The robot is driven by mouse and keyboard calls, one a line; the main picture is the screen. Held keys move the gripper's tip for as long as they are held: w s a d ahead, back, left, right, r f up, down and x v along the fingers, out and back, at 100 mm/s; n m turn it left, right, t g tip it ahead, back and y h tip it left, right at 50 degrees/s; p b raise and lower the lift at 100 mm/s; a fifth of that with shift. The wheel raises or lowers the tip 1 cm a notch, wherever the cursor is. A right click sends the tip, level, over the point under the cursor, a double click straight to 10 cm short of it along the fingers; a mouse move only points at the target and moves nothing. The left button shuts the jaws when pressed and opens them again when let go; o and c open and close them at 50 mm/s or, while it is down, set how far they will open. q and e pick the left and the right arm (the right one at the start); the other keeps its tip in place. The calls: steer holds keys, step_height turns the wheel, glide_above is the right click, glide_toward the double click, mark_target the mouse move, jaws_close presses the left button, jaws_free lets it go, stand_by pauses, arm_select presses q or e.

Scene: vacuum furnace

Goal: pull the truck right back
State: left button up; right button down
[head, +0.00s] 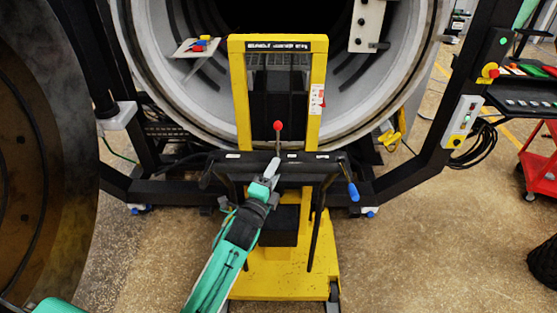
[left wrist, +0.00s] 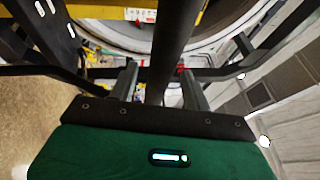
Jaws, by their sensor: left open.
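The yellow truck (head: 318,105) stands upright in front of the round furnace mouth, its base (head: 270,272) on the floor. A dark handle bar (head: 310,165) runs across it, with a red-knobbed lever (head: 278,126) at the middle and a blue grip (head: 353,191) at the right end. My left gripper (head: 270,172) is at the bar, left of its middle. In the left wrist view the fingers of my left gripper (left wrist: 165,85) are apart, with a dark bar (left wrist: 175,45) passing between them. Contact cannot be told. My right gripper is not in view.
The furnace ring (head: 150,75) and its dark frame (head: 415,150) stand close behind and beside the truck. The open door (head: 40,160) fills the left. A red cart (head: 540,165) stands at the right. The floor (head: 430,240) at front right is clear except for a black basket (head: 545,262).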

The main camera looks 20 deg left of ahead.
arm_select(q)
steer(key=shift+p+x, duration=0.3)
steer(key=shift+x, duration=1.6)
steer(key=shift+c, duration=0.4)
jaws_close()
